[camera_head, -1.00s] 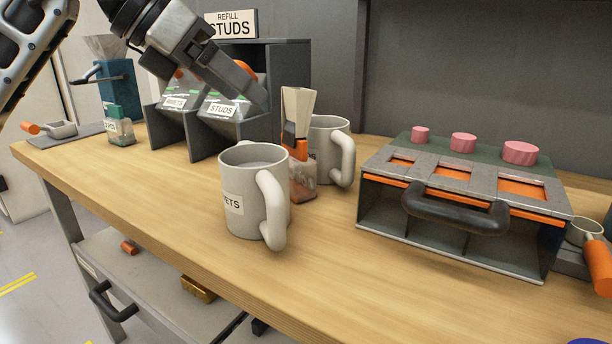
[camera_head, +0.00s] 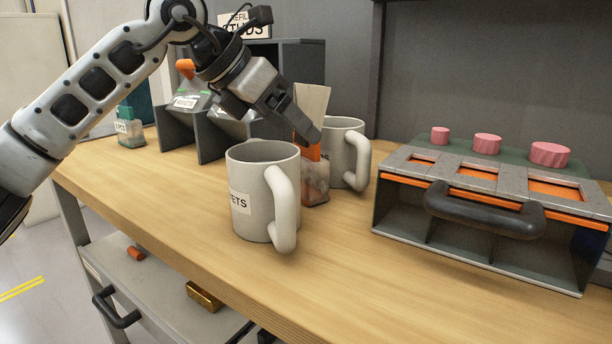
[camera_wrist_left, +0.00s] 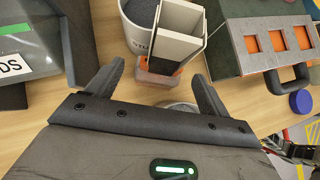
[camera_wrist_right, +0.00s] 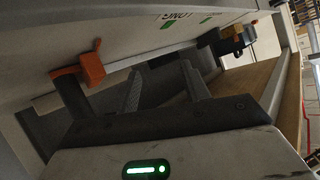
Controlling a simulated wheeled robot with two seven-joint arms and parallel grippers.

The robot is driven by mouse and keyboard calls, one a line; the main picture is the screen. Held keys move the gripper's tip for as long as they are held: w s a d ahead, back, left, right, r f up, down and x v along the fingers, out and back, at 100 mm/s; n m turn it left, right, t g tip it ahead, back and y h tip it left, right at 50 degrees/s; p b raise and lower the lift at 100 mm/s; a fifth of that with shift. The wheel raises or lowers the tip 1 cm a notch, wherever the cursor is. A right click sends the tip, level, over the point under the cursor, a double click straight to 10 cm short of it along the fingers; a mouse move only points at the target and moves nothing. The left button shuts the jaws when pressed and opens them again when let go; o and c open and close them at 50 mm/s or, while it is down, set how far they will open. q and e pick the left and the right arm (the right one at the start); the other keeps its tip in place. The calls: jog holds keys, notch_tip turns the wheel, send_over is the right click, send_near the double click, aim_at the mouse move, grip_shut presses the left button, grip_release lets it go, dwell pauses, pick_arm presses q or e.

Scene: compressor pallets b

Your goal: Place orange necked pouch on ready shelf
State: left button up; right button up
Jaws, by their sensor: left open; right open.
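The orange necked pouch (camera_head: 316,188) stands upright on the bench between two grey mugs, with a clear lower body, an orange neck and a cream flared top. My left gripper (camera_head: 303,126) is open at the pouch's neck height, partly covering it in the head view. In the left wrist view the pouch's open cream top (camera_wrist_left: 178,38) lies just beyond and between the two spread fingers (camera_wrist_left: 157,76); contact cannot be told. My right gripper (camera_wrist_right: 161,72) is open and empty in the right wrist view, outside the head view. I cannot identify the ready shelf.
A mug (camera_head: 258,215) stands in front of the pouch and another mug (camera_head: 345,160) close behind it. A handled rack (camera_head: 485,255) with pink knobs is at right. Labelled bins (camera_head: 185,130) stand behind left. The front bench strip is clear.

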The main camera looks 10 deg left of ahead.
aim_at(306, 167)
pick_arm(q)
jog(key=x, duration=0.4)
jog(key=shift+w+d+b, duration=0.1)
jog(key=shift+d+b, duration=0.2)
jog(key=shift+b, duration=0.05)
jog(key=c, duration=1.3)
